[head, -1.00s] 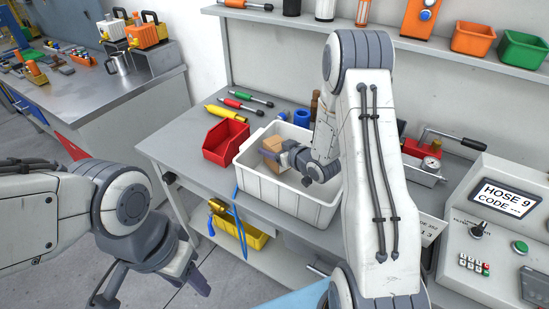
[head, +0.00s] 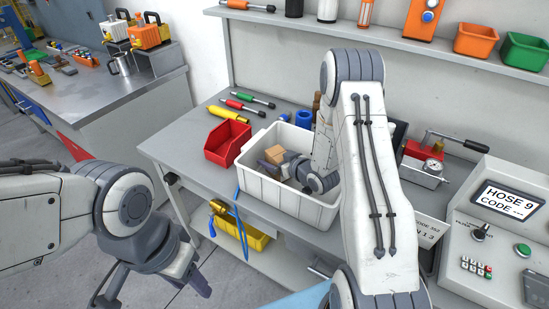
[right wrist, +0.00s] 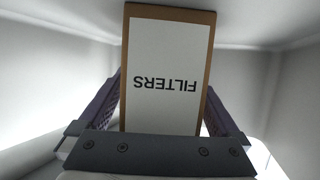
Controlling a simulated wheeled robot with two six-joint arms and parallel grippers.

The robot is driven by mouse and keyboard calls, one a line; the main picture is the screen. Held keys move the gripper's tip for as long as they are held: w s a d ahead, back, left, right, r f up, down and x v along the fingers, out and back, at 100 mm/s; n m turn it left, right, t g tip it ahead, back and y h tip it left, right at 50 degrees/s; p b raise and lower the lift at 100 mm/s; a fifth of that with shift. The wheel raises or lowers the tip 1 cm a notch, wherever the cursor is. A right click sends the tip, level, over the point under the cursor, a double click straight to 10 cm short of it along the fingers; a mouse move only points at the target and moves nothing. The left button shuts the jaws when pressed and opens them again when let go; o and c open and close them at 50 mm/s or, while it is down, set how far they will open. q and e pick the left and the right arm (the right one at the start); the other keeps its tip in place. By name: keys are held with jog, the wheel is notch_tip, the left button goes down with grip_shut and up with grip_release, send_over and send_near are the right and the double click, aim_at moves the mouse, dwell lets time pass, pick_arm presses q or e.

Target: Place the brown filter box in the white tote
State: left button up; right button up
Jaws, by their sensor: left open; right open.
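The white tote (head: 292,204) stands on the grey workbench. The brown filter box (head: 274,155) is inside the tote, toward its left side, partly hidden by my right gripper. In the right wrist view the box (right wrist: 166,70) shows a white label reading FILTERS, upside down, and lies between the two fingers. My right gripper (head: 284,165) reaches down into the tote and is open around the box; whether a finger touches it I cannot tell. My left gripper (head: 155,286) is open and empty, over the floor in front of the bench.
A red bin (head: 227,143) stands just left of the tote. Blue cylinders (head: 303,118) stand behind it. A yellow bin (head: 240,232) sits on the lower shelf.

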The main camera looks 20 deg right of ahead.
jog(key=shift+r, duration=0.2)
jog(key=shift+s+d, duration=0.15)
jog(key=shift+s, duration=0.2)
jog(key=b+v, duration=0.1)
jog(key=v, duration=0.4)
jog(key=shift+s+d+r, duration=0.1)
jog(key=shift+s+r, duration=0.15)
jog(key=shift+s+d+r, duration=0.1)
jog(key=shift+s+r, duration=0.15)
jog(key=shift+s, duration=0.25)
jog(key=shift+r, duration=0.1)
